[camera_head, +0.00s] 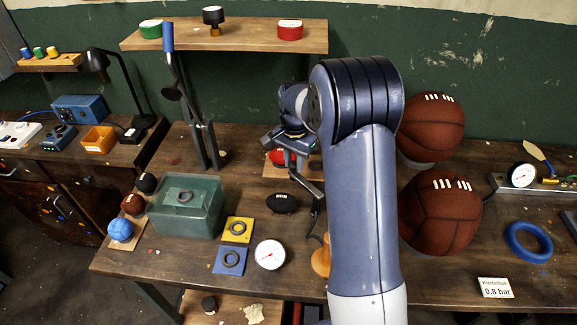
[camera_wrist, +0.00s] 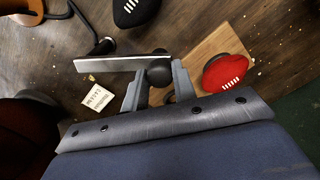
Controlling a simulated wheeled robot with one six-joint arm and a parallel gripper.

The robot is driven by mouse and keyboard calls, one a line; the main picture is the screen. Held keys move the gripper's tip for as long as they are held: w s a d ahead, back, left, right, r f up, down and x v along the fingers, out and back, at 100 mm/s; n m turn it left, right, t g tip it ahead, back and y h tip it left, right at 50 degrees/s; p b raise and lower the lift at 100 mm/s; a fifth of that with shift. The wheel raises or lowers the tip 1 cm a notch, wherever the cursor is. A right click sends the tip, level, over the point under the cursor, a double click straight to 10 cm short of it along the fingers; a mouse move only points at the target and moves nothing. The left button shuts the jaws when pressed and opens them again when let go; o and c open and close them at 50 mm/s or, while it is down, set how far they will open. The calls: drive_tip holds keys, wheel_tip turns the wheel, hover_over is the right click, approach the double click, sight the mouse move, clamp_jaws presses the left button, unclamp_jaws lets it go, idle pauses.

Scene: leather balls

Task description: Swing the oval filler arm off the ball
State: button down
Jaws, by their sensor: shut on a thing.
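The filler arm is a flat grey metal bar (camera_wrist: 105,64) with a round dark knob (camera_wrist: 158,74). My gripper (camera_wrist: 157,85) is shut on this knob, one finger on each side. In the head view my gripper (camera_head: 291,146) is partly hidden by my own arm, and the bar (camera_head: 305,181) slants down from it. A black oval ball (camera_head: 283,203) lies in front of the gripper; it also shows in the wrist view (camera_wrist: 136,8). A red oval ball (camera_wrist: 226,74) lies on a wooden board (camera_wrist: 203,54). In the wrist view the bar crosses neither ball.
An orange stand (camera_head: 320,262) with a dark hose is by my arm. A gauge (camera_head: 270,254), square plates and a green bin (camera_head: 184,222) lie left. A lever press (camera_head: 185,100) stands behind. Two large brown balls (camera_head: 440,212) are right.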

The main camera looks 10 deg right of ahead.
drive_tip(key=d+m, duration=0.7)
drive_tip(key=m, duration=0.2)
drive_tip(key=shift+w+d, duration=0.3)
drive_tip(key=shift+d, duration=0.05)
idle(0.3)
drive_tip(key=c, duration=1.1)
unclamp_jaws()
drive_tip(key=shift+c, duration=0.2)
drive_tip(key=shift+r, duration=0.1)
wheel_tip(320, 180, up, 11)
drive_tip(key=b, duration=0.1)
drive_tip(key=shift+b, duration=0.4)
drive_tip(key=shift+f, duration=0.2)
